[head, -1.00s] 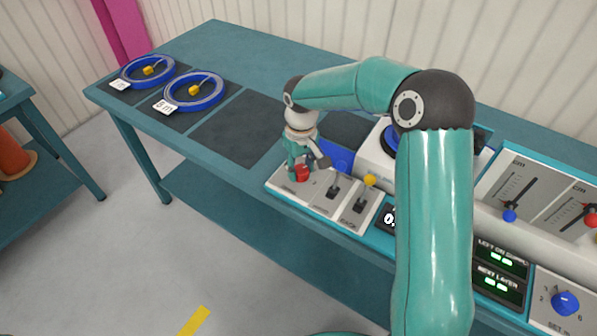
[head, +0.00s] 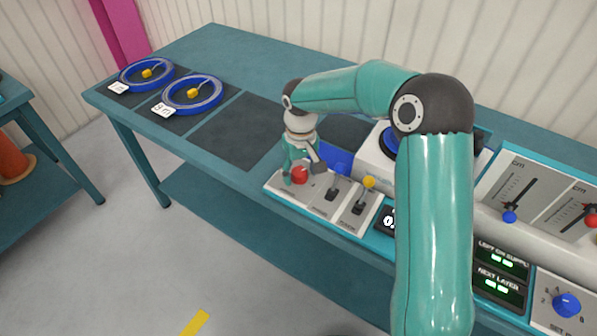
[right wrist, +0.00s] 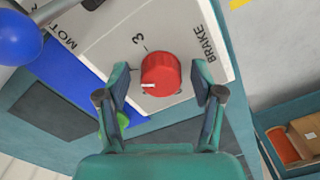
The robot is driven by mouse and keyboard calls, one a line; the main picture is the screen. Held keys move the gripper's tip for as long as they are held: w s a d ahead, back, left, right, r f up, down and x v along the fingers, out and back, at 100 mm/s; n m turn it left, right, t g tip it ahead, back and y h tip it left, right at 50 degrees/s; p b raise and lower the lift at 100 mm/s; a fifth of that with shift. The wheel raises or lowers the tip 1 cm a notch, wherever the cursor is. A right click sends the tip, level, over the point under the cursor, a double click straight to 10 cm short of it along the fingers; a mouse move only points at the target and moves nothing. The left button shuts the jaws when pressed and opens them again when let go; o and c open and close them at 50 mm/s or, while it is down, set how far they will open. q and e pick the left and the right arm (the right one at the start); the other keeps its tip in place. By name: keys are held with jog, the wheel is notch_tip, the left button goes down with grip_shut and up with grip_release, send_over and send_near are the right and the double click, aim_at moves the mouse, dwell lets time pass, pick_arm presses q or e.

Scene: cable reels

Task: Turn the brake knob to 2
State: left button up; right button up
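The red brake knob (right wrist: 161,72) sits on the white panel beside the word BRAKE in the right wrist view. A white mark on it faces left, and a 3 is printed above it; other numbers are hidden or unclear. My right gripper (right wrist: 160,68) is open, with one finger on each side of the knob and visible gaps between. In the head view the knob (head: 300,175) shows below my right gripper (head: 302,166), partly covered by it. My left gripper is not in view.
A lever with a blue ball (right wrist: 18,36) stands near the knob. A yellow-tipped lever (head: 369,183) is farther right on the panel. Two blue reels (head: 192,93) lie at the far left of the bench (head: 257,57). A dark mat (head: 240,130) beside the panel is empty.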

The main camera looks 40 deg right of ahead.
aim_at(300, 172)
jog(key=shift+w, duration=0.1)
jog(key=shift+r, duration=0.15)
jog(key=shift+r, duration=0.25)
notch_tip(300, 172, up, 11)
dwell(0.4)
